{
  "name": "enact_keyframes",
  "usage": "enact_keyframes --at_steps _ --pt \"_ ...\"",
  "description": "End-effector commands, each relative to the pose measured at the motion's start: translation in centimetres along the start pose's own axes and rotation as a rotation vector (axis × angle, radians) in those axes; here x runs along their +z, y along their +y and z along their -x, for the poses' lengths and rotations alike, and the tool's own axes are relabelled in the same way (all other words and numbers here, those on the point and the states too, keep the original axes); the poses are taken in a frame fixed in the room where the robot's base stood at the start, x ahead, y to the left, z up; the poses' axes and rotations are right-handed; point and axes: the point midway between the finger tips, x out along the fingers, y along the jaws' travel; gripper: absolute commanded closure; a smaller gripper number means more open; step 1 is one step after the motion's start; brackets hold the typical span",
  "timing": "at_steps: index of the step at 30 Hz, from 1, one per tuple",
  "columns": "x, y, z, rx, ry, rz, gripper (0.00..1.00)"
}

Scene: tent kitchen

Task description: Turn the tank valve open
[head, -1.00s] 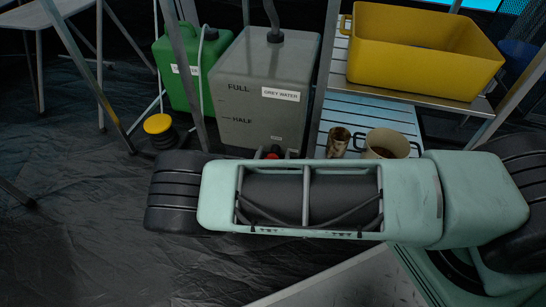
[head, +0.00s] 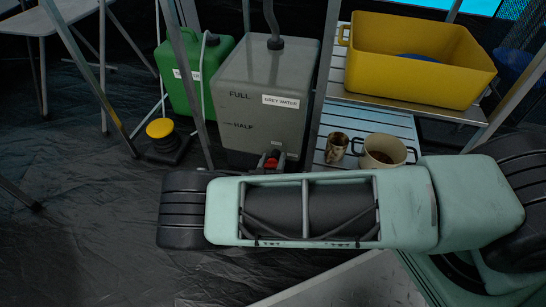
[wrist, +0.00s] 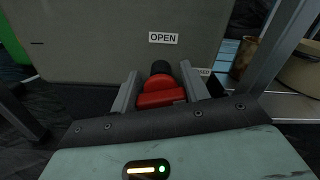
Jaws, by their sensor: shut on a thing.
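The grey-water tank (head: 262,85) is a grey box with FULL and HALF marks and a hose on top. Its red valve handle (head: 271,163) is low on the front, just above my arm in the head view. In the wrist view the red handle (wrist: 160,95) sits between the two fingers of my gripper (wrist: 159,76), which is shut on it. A black stub shows behind the handle. An OPEN label (wrist: 163,38) is above the valve. A second label (wrist: 204,72) at right is partly hidden by a finger.
A green jerrycan (head: 180,85) stands left of the tank. A yellow bin (head: 415,85) is on the shelf at right, with a metal cup (head: 336,148) and a pot (head: 385,150) below. A yellow-topped foot pump (head: 160,129) is on the floor. Metal frame legs stand close by.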

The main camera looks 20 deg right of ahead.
Motion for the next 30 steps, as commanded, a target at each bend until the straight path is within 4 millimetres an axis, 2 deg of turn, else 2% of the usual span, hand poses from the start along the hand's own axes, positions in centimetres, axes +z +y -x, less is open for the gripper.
enact_keyframes --at_steps 30 --pt "-0.32 0.42 0.09 0.002 0.003 0.955 0.77"
